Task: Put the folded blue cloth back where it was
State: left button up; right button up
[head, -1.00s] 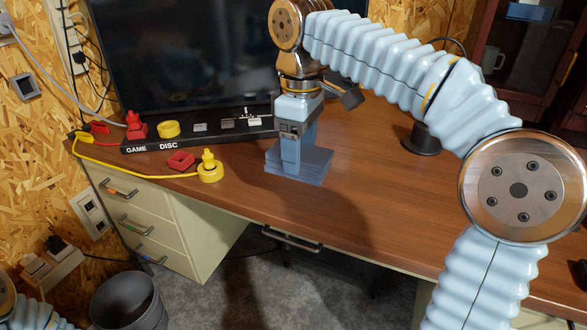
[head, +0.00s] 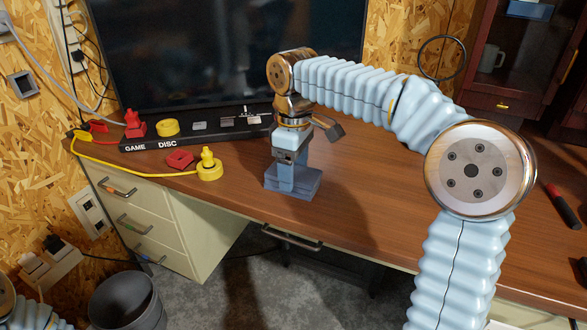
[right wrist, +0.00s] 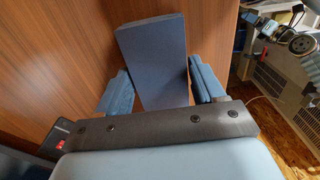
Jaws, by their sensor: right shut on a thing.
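The folded blue cloth (head: 309,183) is a flat, block-like bundle at the middle of the desk, in front of the dark screen. My right gripper (head: 291,176) points down at it and is shut on it. In the right wrist view the cloth (right wrist: 150,60) shows between the two blue fingers (right wrist: 163,85), with brown wood behind it. The gripper hides part of the cloth in the head view. I cannot tell whether its underside touches the desk. My left gripper is out of view.
A black GAME DISC shelf (head: 205,137) stands left of the cloth. A red piece (head: 180,159) and a yellow cabled piece (head: 209,170) lie before it. A red-and-black tool (head: 562,206) lies at right.

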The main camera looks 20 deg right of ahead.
jog(key=o, duration=1.2)
jog(key=shift+c, duration=0.2)
notch_tip(320, 180, up, 12)
jog(key=p, duration=0.2)
